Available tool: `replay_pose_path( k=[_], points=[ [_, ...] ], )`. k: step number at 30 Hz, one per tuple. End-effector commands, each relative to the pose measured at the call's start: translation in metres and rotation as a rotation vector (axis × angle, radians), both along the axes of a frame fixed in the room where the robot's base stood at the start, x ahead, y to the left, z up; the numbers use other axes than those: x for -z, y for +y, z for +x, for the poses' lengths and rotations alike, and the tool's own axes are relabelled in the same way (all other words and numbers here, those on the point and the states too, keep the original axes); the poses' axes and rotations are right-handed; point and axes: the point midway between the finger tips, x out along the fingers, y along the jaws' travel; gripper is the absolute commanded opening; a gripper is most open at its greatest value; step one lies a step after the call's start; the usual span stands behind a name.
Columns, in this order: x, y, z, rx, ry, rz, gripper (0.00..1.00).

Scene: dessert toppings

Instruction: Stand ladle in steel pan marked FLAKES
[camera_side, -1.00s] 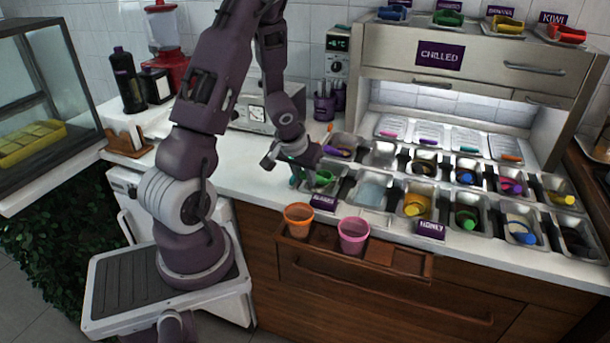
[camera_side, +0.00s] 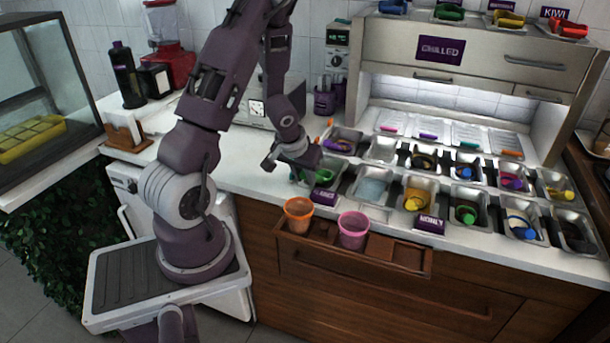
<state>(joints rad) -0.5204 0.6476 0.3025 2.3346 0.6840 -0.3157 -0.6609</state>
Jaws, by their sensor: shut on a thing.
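My gripper (camera_side: 300,174) is at the left end of the front row of steel pans, low over the counter. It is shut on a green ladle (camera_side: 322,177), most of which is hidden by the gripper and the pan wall. The green shows inside or just over the front-left steel pan (camera_side: 339,181). A small purple label (camera_side: 323,198) hangs in front of this pan; its lettering is too small to read surely. I cannot tell whether the ladle touches the pan floor or how far it tilts.
Other steel pans with coloured ladles fill the counter to the right, one labelled HONEY (camera_side: 430,225). An orange cup (camera_side: 299,215) and a pink cup (camera_side: 353,231) stand in front, below the counter edge. The chilled cabinet (camera_side: 455,60) rises behind. Bare counter lies left of the gripper.

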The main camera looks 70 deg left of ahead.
Motion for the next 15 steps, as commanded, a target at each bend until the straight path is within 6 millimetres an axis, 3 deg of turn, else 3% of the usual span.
replay_pose_path(
  k=[15],
  points=[
    [0.0067,-0.0005,-0.0001,0.000,0.002,-0.001,0.00]
  ],
)
